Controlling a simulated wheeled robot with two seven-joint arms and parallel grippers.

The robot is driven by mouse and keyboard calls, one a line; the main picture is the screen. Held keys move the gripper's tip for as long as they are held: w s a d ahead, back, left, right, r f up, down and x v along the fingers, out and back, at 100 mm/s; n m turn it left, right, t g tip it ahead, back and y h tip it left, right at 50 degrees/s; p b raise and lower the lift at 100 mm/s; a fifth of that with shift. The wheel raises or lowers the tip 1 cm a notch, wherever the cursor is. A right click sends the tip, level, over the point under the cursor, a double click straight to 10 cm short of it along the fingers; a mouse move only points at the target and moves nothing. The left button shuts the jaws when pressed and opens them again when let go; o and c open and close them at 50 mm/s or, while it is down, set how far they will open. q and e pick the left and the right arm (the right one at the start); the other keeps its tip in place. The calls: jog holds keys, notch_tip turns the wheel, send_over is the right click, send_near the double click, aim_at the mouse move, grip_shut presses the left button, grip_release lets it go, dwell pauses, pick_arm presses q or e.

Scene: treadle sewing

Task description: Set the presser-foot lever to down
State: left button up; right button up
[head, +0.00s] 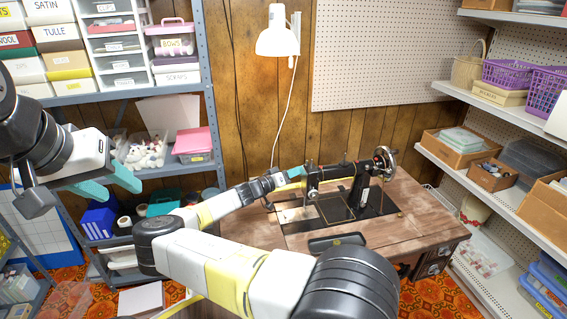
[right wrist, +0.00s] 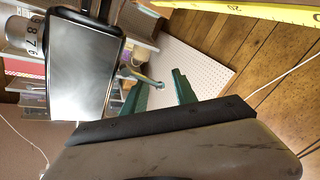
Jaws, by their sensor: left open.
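The black sewing machine (head: 340,182) stands on the wooden treadle table (head: 415,222). My right arm reaches across to the machine's left end, where my right gripper (head: 290,176) is partly lost against it. In the right wrist view my right gripper (right wrist: 158,94) has its two green fingers apart. A thin metal lever with a rounded tip (right wrist: 155,83), seemingly the presser-foot lever, shows in the gap between them; contact and its up or down setting cannot be told. A shiny metal plate (right wrist: 84,72) and a numbered dial (right wrist: 19,34) are beside it. My left gripper (head: 112,182) is open and empty, far left.
A white lamp (head: 278,38) hangs on the wood wall behind the machine. Shelves with boxes (head: 62,62) stand at the left, and shelves with purple baskets (head: 508,74) at the right. The table's right part is clear. A yellow measuring strip (right wrist: 255,10) crosses the wrist view's top.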

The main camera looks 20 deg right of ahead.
jog(key=shift+d, duration=0.1)
grip_shut()
jog(key=shift+f, duration=0.1)
jog(key=f+n+g+y, duration=0.1)
jog(key=n, duration=0.2)
jog(key=s+f+n+g+y, duration=0.1)
jog(key=f+n, duration=0.1)
jog(key=n, duration=0.1)
jog(key=f+n+g+y, duration=0.1)
jog(key=f+n+g, duration=0.1)
jog(key=n, duration=0.1)
jog(key=shift+s+n, duration=0.3)
jog(key=shift+s+f+n+g+y, duration=0.35)
jog(key=shift+s+n+g, duration=0.35)
jog(key=shift+n+g, duration=0.35)
